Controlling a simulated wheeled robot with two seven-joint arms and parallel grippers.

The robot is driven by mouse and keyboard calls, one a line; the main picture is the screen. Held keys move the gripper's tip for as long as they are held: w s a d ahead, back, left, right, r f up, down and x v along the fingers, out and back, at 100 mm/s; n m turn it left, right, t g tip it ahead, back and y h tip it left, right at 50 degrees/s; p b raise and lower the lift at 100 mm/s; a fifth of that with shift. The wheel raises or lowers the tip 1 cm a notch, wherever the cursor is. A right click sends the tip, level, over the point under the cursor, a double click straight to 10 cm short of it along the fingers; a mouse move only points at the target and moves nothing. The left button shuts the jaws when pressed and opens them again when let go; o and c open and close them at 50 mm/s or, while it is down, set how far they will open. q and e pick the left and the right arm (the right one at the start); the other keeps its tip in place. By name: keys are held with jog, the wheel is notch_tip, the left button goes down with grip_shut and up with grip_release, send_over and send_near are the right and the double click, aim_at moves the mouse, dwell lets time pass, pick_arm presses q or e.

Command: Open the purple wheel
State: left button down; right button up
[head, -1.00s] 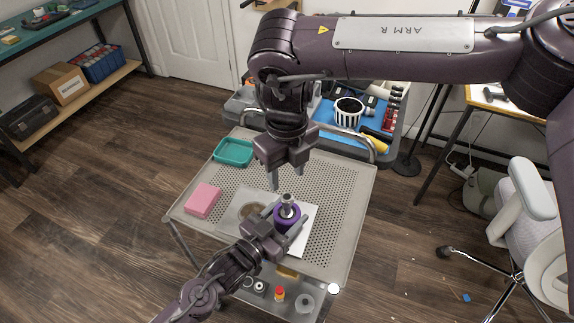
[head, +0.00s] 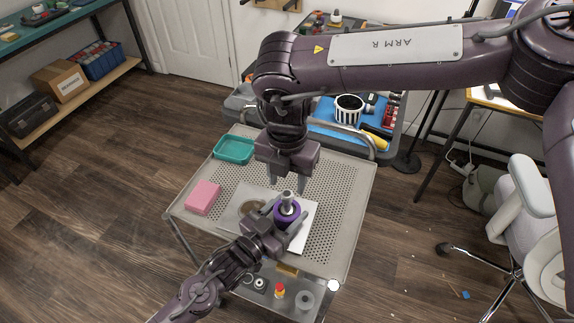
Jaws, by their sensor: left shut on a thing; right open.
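The purple wheel (head: 288,212) sits on a white sheet (head: 305,238) on the grey perforated cart top. A silvery metal hub or shaft (head: 287,198) stands up from its middle. My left gripper (head: 288,217) comes in from the lower left and is shut on the purple wheel, with a finger on either side of it. My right gripper (head: 287,187) points down from above with its fingers apart. Its fingertips are just behind and around the top of the metal part; whether they touch it I cannot tell.
A round brownish piece (head: 251,208) lies on the sheet beside the wheel. A pink block (head: 203,197) and a teal tray (head: 234,150) stand on the cart's left side. The cart top's right side (head: 345,190) is clear. A blue-topped tool case (head: 335,120) stands behind.

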aim_at(287, 195)
jog(key=shift+f, duration=1.85)
grip_shut()
jog(key=n, duration=0.9)
jog(key=shift+r, duration=0.2)
jog(key=shift+r, duration=0.95)
